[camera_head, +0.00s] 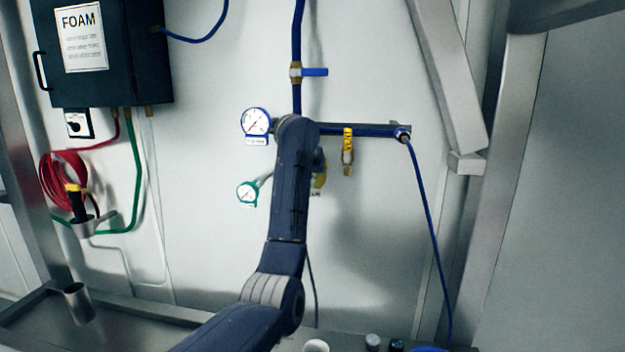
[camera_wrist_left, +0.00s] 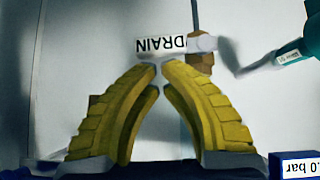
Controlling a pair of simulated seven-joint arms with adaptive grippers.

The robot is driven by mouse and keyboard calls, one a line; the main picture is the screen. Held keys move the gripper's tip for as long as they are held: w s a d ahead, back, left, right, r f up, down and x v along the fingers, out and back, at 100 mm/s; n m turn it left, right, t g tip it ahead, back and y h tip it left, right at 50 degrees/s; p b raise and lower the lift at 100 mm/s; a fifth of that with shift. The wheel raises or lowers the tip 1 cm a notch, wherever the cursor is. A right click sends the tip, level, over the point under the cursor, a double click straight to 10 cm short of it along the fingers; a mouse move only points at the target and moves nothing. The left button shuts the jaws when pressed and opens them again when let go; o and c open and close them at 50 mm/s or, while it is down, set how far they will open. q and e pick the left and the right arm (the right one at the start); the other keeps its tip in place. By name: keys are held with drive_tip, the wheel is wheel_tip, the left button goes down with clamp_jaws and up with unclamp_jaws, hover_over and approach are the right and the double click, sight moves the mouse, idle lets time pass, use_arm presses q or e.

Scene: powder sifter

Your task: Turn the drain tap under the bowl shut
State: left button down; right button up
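My left arm rises in front of the wall, and its yellow gripper (camera_head: 319,178) is partly hidden behind it. In the left wrist view the two yellow fingers (camera_wrist_left: 158,70) lean together, tips almost touching, with nothing clear between them. A white DRAIN label (camera_wrist_left: 163,46), upside down, shows just beyond the tips. Brass fittings show beside and behind the fingers, one at the right finger (camera_wrist_left: 203,63); I cannot tell which part is the tap's handle or how it is turned. The bowl is hidden behind my arm in the head view. My right gripper is not seen.
A blue pipe (camera_head: 362,130) runs right, with a yellow-handled brass valve (camera_head: 347,146) hanging from it. A blue-handled valve (camera_head: 313,72) is above. Gauges (camera_head: 256,122) and (camera_head: 247,192) are left of my arm. A blue hose (camera_head: 428,220) hangs at right.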

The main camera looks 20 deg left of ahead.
use_arm(q)
drive_tip(key=shift+d+f+y, duration=0.15)
drive_tip(key=shift+f+y, duration=0.15)
drive_tip(key=shift+f, duration=0.35)
